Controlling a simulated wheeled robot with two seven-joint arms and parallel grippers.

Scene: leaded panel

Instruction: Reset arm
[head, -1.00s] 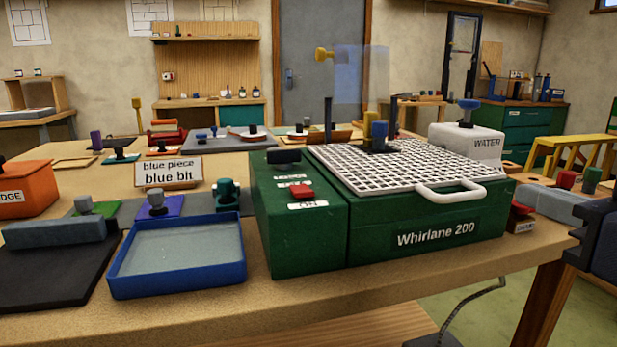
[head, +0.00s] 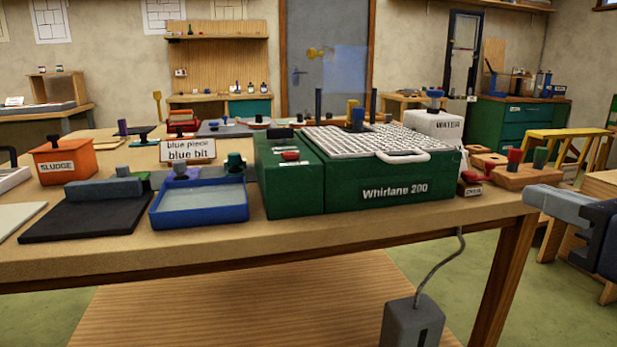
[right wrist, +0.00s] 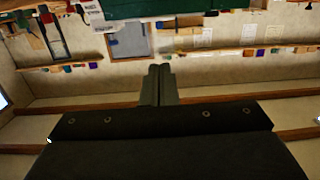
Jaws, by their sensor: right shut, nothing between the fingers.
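My right gripper (head: 528,194) shows at the right edge in the head view, in front of the bench's right end. Its grey fingers are shut with nothing between them and point left. In the right wrist view its fingers (right wrist: 158,70) are together in the middle, apart from everything, with the room appearing upside down beyond. My left gripper is in neither view.
The workbench (head: 330,238) carries a green Whirlane 200 machine (head: 385,190), a blue tray (head: 200,220), a black mat (head: 85,222) and an orange SLUDGE box (head: 66,168). A grey pedal box (head: 412,322) is below the bench.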

